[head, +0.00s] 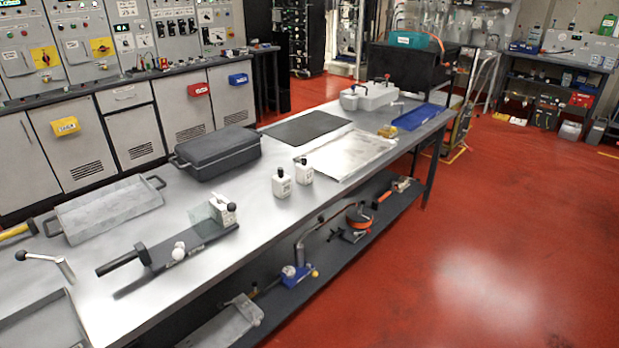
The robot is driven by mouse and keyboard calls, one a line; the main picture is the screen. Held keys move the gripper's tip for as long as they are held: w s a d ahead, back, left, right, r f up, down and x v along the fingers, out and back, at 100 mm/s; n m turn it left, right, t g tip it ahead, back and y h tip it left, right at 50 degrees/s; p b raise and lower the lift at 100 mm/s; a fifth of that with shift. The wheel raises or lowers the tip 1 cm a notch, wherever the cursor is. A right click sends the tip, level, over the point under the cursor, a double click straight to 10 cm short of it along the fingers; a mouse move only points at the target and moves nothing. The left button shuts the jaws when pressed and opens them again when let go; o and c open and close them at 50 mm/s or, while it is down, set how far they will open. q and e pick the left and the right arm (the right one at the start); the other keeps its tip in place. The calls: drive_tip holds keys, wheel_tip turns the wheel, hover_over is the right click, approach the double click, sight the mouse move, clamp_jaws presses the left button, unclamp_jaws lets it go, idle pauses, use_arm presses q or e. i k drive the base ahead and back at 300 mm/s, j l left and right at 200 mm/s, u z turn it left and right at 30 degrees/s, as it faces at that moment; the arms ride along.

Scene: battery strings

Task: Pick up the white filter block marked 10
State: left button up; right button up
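Two small white blocks with black knobs on top stand upright side by side near the middle of the workbench, the nearer-left block (282,187) and the farther-right block (304,174). Each has small dark marks on its front, too small to read, so I cannot tell which is marked 10. Another white block (224,214) sits at the right end of a dark long-handled fixture (165,252), by a clear plate; its marking is also unreadable. Neither of my grippers is in view.
The metal workbench (262,230) also holds a dark lidded case (215,152), a grey tray (105,210), a dark mat (305,127), a silver sheet (345,153) and a blue tray (415,117). Tools lie on its lower shelf. The red floor (480,240) at right is clear.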

sight(304, 170)
drive_tip(key=u, duration=0.35)
drive_tip(key=i+l+u, duration=0.1)
drive_tip(key=u, duration=0.25)
drive_tip(key=i+l+u, duration=0.1)
drive_tip(key=l+u, duration=0.4)
drive_tip(key=u, duration=0.15)
drive_tip(key=i+l+u, duration=0.2)
drive_tip(key=l, duration=0.25)
drive_tip(key=l+u, duration=0.25)
drive_tip(key=l, duration=0.2)
drive_tip(key=l+u, duration=0.15)
drive_tip(key=l, duration=0.75)
